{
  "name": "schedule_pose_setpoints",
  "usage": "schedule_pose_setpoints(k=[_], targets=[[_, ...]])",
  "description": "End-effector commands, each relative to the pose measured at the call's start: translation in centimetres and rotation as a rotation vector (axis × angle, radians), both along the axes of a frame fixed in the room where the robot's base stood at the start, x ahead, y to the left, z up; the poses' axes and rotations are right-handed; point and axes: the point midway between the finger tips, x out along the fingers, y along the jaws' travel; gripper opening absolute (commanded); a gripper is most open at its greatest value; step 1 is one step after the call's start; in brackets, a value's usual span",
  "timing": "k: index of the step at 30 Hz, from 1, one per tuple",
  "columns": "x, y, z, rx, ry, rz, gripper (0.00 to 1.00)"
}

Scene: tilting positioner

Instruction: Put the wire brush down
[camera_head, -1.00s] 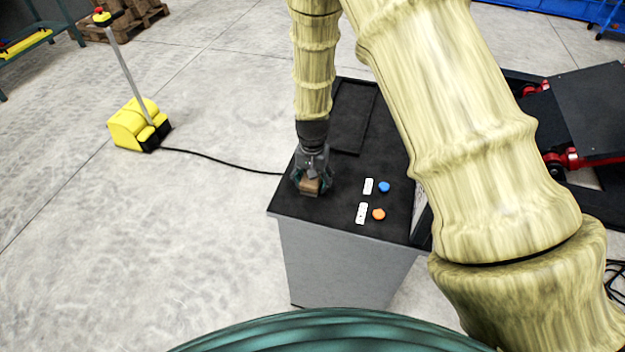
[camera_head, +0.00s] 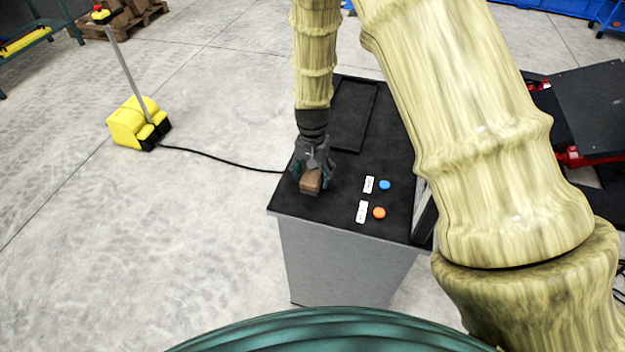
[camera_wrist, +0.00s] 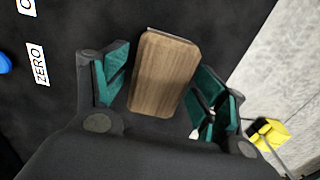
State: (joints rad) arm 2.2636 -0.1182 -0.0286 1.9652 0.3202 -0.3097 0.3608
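The wire brush shows as a brown wooden block (camera_wrist: 163,72) between my fingers in the wrist view; its bristles are hidden. In the head view the brush (camera_head: 311,182) is at the left front part of the black cabinet top (camera_head: 340,200) and appears to rest on it. My gripper (camera_head: 312,174) is above and around it, pointing down. In the wrist view my gripper (camera_wrist: 165,88) is open, with a teal-padded finger on each side of the block. A narrow dark gap shows between the left pad and the wood; the right pad is very near it.
A blue button (camera_head: 384,185) and an orange button (camera_head: 379,213) with white labels are right of the brush. A recessed dark panel (camera_head: 354,115) lies behind. A yellow pedal unit (camera_head: 138,124) stands on the floor, its cable running to the cabinet.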

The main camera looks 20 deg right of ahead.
Motion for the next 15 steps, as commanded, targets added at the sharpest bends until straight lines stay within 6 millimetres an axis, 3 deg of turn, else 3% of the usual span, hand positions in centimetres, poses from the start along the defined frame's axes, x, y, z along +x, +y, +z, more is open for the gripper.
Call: schedule_pose_setpoints(k=[15], targets=[[0.1, 0.0, 6.3, 0.000, -0.004, -0.001, 0.70]])
